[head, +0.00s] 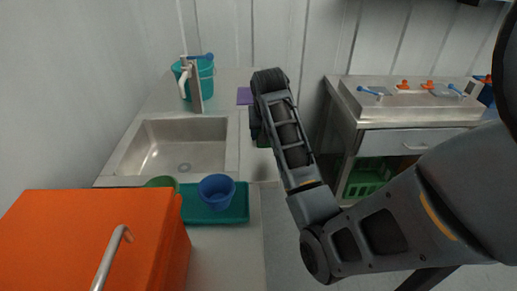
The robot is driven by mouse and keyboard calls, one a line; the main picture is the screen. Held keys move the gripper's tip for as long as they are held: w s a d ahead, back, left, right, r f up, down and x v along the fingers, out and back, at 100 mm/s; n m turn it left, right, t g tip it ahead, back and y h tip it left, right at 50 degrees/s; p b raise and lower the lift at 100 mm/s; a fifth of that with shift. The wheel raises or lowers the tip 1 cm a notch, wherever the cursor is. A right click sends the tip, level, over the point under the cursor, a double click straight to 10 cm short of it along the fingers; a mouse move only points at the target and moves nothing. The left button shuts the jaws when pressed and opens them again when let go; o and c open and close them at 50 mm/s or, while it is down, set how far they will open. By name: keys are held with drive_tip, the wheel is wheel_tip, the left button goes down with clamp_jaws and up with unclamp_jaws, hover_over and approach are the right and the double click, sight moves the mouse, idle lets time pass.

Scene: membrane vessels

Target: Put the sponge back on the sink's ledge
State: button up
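The steel sink (181,145) is set in the counter at left, with a flat steel ledge (232,150) along its right side. My arm reaches up from the right and bends down at the wrist just right of this ledge. My gripper (257,132) is mostly hidden behind my forearm, and its fingers cannot be made out. A small green patch (263,143) shows just below it; it may be the sponge, but I cannot tell whether it is held. A flat purple piece (245,96) lies on the counter behind the sink's right corner.
A teal bucket (200,80) stands behind the sink beside the tap (185,82). A blue bowl (217,190) sits on a teal tray (233,209) in front. An orange box (95,240) fills the front left. A steel stove unit (410,105) stands at right above a green crate (368,178).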

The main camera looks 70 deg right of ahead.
sight(260, 161)
drive_tip(key=a, duration=0.1)
drive_tip(key=a+f, duration=0.1)
drive_tip(key=shift+w+a+f, duration=0.3)
drive_tip(key=shift+a+f, duration=0.05)
drive_tip(key=shift+a, duration=0.05)
drive_tip(key=shift+f+p, duration=0.45)
drive_tip(key=shift+f, duration=1.6)
drive_tip(key=shift+f, duration=0.15)
drive_tip(key=o, duration=1)
drive_tip(key=b+v, duration=0.1)
drive_tip(key=v, duration=1.1)
drive_tip(key=shift+s+a, duration=0.1)
